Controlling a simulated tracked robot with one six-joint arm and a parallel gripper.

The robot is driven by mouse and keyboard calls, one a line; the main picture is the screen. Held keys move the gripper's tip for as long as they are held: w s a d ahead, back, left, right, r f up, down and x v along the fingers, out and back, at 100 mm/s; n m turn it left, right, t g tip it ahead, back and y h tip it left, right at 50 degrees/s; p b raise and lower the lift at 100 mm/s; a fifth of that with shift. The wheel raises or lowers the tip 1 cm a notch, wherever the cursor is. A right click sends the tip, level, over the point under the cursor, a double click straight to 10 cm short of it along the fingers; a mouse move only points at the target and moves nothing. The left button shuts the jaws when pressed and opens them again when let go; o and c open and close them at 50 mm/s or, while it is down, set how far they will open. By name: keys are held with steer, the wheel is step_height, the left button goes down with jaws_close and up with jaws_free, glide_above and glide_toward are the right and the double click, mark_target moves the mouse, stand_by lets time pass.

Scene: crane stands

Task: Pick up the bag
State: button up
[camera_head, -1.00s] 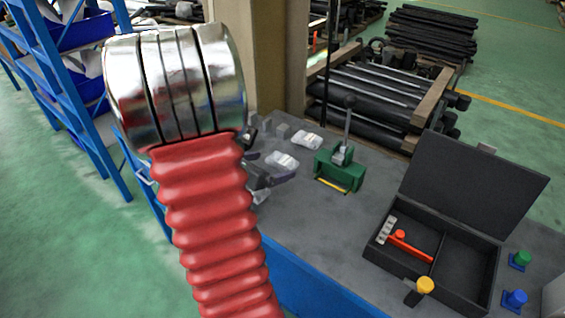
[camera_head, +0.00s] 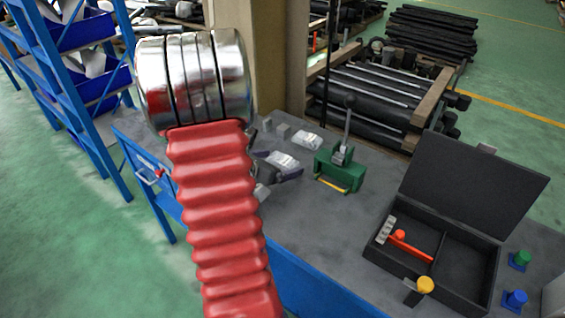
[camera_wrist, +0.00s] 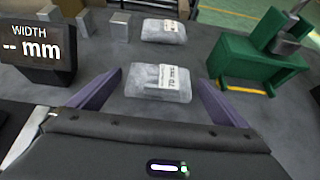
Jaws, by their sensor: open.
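Two clear bags with white labels lie on the grey bench. In the wrist view the nearer bag (camera_wrist: 160,82) lies between and just ahead of the two purple fingers of my gripper (camera_wrist: 162,92), and its label reads 70 mm. It also shows in the head view (camera_head: 283,161). The farther bag (camera_wrist: 164,31) lies behind it, and it shows in the head view too (camera_head: 309,142). My gripper (camera_head: 279,170) is open and empty, low near the bench. My red arm hides part of it in the head view.
A green device with a lever (camera_head: 341,170) stands right of the bags. Small grey blocks (camera_wrist: 120,26) and a dark gauge reading WIDTH (camera_wrist: 38,50) stand at left. An open black case (camera_head: 470,262) and coloured knobs lie farther right.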

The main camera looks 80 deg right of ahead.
mark_target(279, 161)
steer(key=shift+c, duration=0.3)
steer(key=c, duration=1.2)
steer(key=shift+r, duration=0.1)
steer(key=shift+c, duration=0.2)
step_height(279, 161, up, 10)
steer(key=shift+f, duration=0.1)
stand_by(0.8)
